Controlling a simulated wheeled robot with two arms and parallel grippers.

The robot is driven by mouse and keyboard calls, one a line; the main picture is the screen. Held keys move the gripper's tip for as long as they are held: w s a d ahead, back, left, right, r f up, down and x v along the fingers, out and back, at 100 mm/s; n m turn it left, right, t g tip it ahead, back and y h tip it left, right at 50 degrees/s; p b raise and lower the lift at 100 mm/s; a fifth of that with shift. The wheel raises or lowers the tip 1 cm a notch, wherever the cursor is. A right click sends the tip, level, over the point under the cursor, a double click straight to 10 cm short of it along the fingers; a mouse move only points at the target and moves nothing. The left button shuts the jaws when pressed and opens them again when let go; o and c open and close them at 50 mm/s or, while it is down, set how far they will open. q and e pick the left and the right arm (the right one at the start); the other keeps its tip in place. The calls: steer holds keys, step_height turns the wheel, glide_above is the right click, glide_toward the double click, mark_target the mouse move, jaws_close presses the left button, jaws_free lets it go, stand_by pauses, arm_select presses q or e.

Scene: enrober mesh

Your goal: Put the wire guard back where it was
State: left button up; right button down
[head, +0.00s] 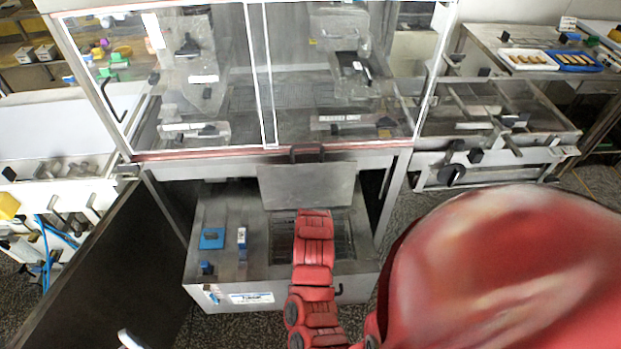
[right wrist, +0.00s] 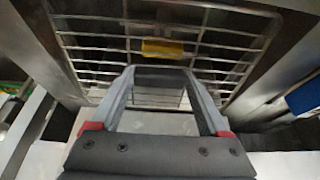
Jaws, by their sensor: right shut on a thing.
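The wire guard (right wrist: 215,45) is a metal wire grid with a yellow piece (right wrist: 162,48) on it, filling the upper part of the right wrist view. In the head view, what looks like its dark grid (head: 343,238) shows beside my red forearm, at the opening in the machine's lower body. My right gripper (right wrist: 160,74) is shut at the near side of the guard; the exact bar between its fingertips is hard to make out. In the head view my forearm hides this gripper and the middle of the grid. My left gripper is out of view.
A grey plate (head: 306,186) stands upright behind the opening, below the glazed cabinet (head: 200,75). Blue parts (head: 212,238) sit on the lower body's top (head: 225,205) at left. A dark open door (head: 110,255) stands left. In the wrist view, metal walls flank the grid.

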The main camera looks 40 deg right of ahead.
steer(key=shift+s+a+f, duration=0.2)
steer(key=shift+s+f, duration=0.05)
steer(key=shift+f, duration=0.25)
jaws_free()
steer(key=shift+s+f, duration=0.1)
steer(key=shift+f, duration=0.05)
steer(key=shift+s+a+r+b, duration=0.15)
steer(key=shift+r+b, duration=0.2)
steer(key=shift+r, duration=0.3)
steer(key=v, duration=1)
steer(key=shift+r, duration=0.5)
steer(key=shift+f, duration=0.1)
